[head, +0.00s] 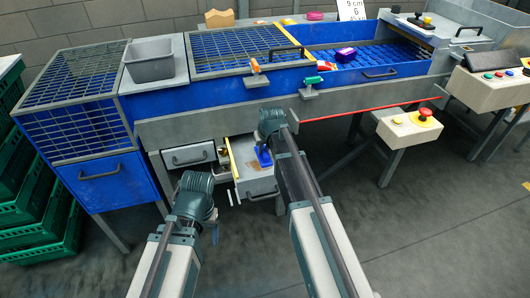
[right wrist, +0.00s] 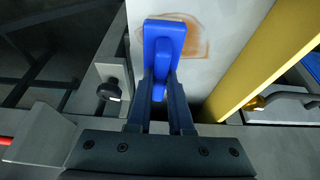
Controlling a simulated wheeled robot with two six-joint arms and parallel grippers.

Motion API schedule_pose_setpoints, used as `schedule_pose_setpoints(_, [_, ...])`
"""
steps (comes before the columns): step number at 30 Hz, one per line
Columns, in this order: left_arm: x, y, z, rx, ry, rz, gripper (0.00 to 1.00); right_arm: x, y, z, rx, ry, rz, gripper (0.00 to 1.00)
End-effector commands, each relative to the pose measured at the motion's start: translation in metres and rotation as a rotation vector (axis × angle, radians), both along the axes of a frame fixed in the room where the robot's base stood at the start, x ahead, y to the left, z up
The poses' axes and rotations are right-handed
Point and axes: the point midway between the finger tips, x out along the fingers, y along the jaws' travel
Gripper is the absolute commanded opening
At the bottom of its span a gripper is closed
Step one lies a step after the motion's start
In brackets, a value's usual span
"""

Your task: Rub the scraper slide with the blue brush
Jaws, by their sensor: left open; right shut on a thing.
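The blue brush (head: 264,157) is in my right gripper (head: 263,147). In the right wrist view, the gripper (right wrist: 160,95) is shut on the brush (right wrist: 165,38), which lies flat over the pale scraper slide (right wrist: 228,22). A brown smear (right wrist: 197,40) shows on the slide beside and partly behind the brush. I cannot tell whether the brush touches the slide. In the head view the pulled-out slide (head: 257,187) sits under the machine, partly hidden by my right arm. My left gripper (head: 214,232) is open and empty, low in front of the machine.
A yellow bar (right wrist: 270,55) runs along the right side of the slide in the right wrist view. A black knob (right wrist: 110,90) is left of the brush. A closed drawer (head: 188,157) is left of the slide. The floor in front is clear.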

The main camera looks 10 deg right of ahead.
Motion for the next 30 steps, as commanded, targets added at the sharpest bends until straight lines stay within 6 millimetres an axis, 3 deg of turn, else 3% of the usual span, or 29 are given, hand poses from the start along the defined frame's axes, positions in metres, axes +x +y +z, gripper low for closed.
schedule_pose_setpoints(6, [0.0, 0.0, -0.002, 0.0, 0.0, 0.0, 0.7, 0.017, 0.001, -0.001, 0.0, 0.0, 0.0, 0.0])
schedule_pose_setpoints(21, [0.0, 0.0, 0.001, 0.0, 0.0, 0.0, 0.7, 0.016, 0.017, 0.001, 0.001, 0.001, 0.001, 0.0])
schedule_pose_setpoints(30, [0.0, 0.0, 0.0, 0.0, 0.0, 0.0, 0.7, 0.009, 0.017, 0.0, 0.0, 0.0, 0.0, 0.0])
